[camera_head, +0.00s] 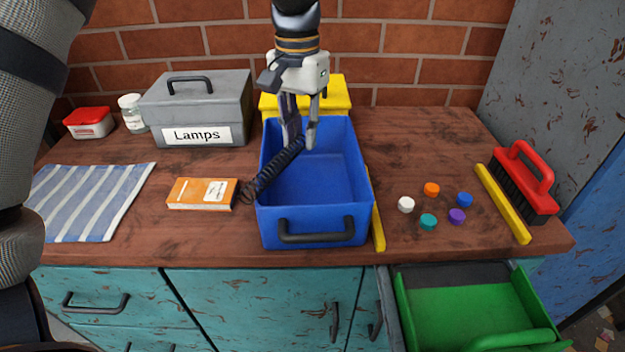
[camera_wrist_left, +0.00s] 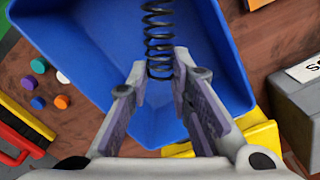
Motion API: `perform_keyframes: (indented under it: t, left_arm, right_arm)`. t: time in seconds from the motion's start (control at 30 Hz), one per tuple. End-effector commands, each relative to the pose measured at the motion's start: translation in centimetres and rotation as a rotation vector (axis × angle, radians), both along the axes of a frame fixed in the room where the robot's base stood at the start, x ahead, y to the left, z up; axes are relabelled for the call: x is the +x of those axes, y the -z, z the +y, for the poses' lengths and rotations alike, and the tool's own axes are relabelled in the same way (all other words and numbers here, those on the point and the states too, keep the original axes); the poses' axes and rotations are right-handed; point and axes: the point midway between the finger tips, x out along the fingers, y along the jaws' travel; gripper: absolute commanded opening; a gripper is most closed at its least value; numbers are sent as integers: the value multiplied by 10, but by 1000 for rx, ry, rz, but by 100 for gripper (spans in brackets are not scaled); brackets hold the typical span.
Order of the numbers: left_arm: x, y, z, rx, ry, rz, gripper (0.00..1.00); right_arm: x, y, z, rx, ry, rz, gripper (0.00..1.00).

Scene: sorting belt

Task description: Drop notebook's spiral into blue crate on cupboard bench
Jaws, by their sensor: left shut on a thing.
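The notebook's spiral (camera_head: 273,168) is a black wire coil. My left gripper (camera_head: 301,138) is shut on one end of it, over the back part of the blue crate (camera_head: 313,240). The coil slants down to the left in the head view, and its far end appears past the crate's left rim, near an orange box. I cannot tell whether it touches the rim. In the left wrist view the spiral (camera_wrist_left: 158,38) runs away from the fingertips (camera_wrist_left: 160,78) across the crate's blue inside (camera_wrist_left: 90,45). The visible crate floor is empty. My right gripper is out of view.
An orange box (camera_head: 201,193) and striped cloth (camera_head: 90,200) lie left of the crate. A grey Lamps box (camera_head: 220,100) and yellow bin (camera_head: 337,93) stand behind. Several caps, including a white one (camera_head: 406,204), and a red brush (camera_head: 527,180) lie right. A green drawer (camera_head: 470,310) is open below.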

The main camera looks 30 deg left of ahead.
Motion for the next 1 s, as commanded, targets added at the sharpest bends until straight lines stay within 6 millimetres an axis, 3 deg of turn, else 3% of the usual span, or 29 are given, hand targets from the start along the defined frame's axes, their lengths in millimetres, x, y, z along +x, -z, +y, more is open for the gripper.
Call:
perform_keyframes:
  t: [0.03,0.17,0.5,0.53,0.6,0.63,0.9,1.0]
  left_arm:
    - [0,14,0,0,-1,13,2]
    - [0,28,0,0,-1,11,2]
    - [0,30,0,0,-1,2,2]
    - [0,30,0,0,-1,2,24]
    - [0,30,0,0,-1,2,40]
    - [0,30,0,0,-1,2,43]
    - [0,29,0,0,-1,1,43]
    - [1,17,1,0,-1,-2,43]
  right_arm:
    - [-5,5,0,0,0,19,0]
    - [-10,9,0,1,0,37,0]
    - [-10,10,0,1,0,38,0]
    - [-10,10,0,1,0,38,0]
    - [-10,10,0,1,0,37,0]
    - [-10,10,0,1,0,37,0]
    - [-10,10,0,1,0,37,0]
    - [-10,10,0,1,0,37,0]
